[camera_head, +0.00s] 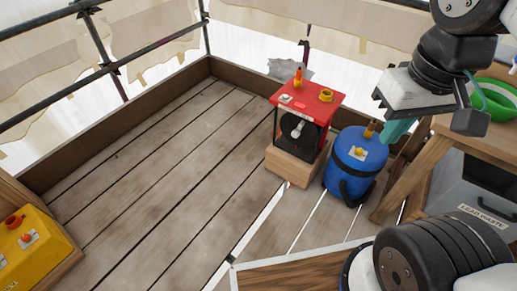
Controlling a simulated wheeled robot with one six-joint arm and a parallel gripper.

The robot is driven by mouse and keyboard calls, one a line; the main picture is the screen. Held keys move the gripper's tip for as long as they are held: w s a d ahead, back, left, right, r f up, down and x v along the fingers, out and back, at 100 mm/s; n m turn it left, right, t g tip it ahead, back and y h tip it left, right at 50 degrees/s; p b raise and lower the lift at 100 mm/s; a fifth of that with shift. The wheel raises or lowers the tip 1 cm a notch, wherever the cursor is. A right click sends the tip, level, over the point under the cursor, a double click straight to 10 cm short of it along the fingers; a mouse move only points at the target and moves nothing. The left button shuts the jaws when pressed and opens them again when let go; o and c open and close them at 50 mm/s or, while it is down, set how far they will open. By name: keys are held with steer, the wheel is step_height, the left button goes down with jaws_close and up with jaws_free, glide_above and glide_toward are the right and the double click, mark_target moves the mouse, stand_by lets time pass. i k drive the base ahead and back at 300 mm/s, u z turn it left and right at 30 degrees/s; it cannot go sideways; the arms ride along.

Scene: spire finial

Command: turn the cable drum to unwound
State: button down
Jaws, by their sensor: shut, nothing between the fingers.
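The frame stands on a wooden block near the back corner of the deck. The drum's turn position is too small to read. My gripper (398,131) is at the upper right, to the right of the red frame and apart from it. It points down over the right side of a blue drum-shaped container. It is shut and empty, with teal at its lower end.
The blue container (353,172) stands right of the red frame. An orange piece and a yellow piece sit on the red top. A wooden table (438,148) and a grey LEAD WASTE bin (470,196) are at right. A yellow box (35,250) is at left. The middle deck is clear.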

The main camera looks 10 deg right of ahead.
mark_target(302, 131)
steer(key=z, duration=0.05)
steer(key=k, duration=0.35)
steer(key=u, duration=1.2)
steer(key=i, duration=1.35)
steer(key=z, duration=1.05)
steer(key=i, duration=0.5)
steer(key=z, duration=0.45)
